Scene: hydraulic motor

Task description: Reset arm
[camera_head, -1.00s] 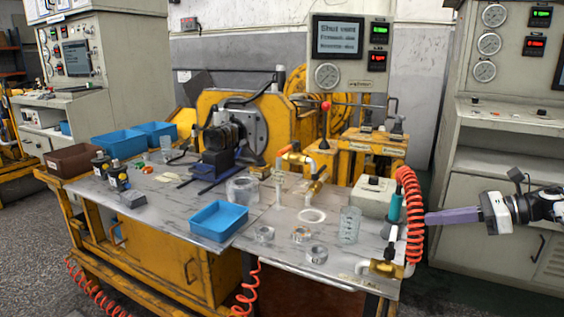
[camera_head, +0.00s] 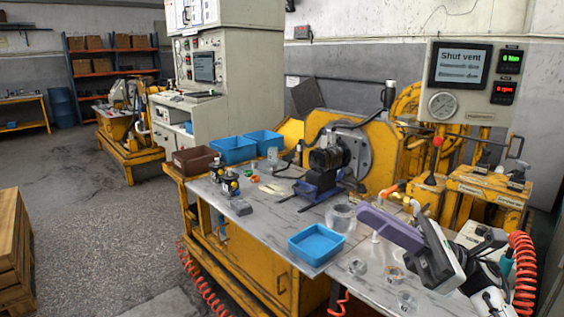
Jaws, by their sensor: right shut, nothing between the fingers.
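My right gripper (camera_head: 366,214) shows at the lower right. Its long purple fingers are together with nothing between them, and they point up and left across the right part of the workbench (camera_head: 262,232). Its white body is at the right of the fingers and hides part of the bench's right end. The fingers appear in front of the brass and orange pipe fittings (camera_head: 388,192); I cannot tell whether they touch anything. My left gripper is not in view.
A blue tray (camera_head: 316,243), metal rings (camera_head: 357,267) and a clear ring (camera_head: 342,217) lie on the bench near the gripper. The dark motor (camera_head: 326,160) stands behind. An orange coiled hose (camera_head: 523,275) hangs at the right. The floor at left is free up to a wooden crate (camera_head: 8,250).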

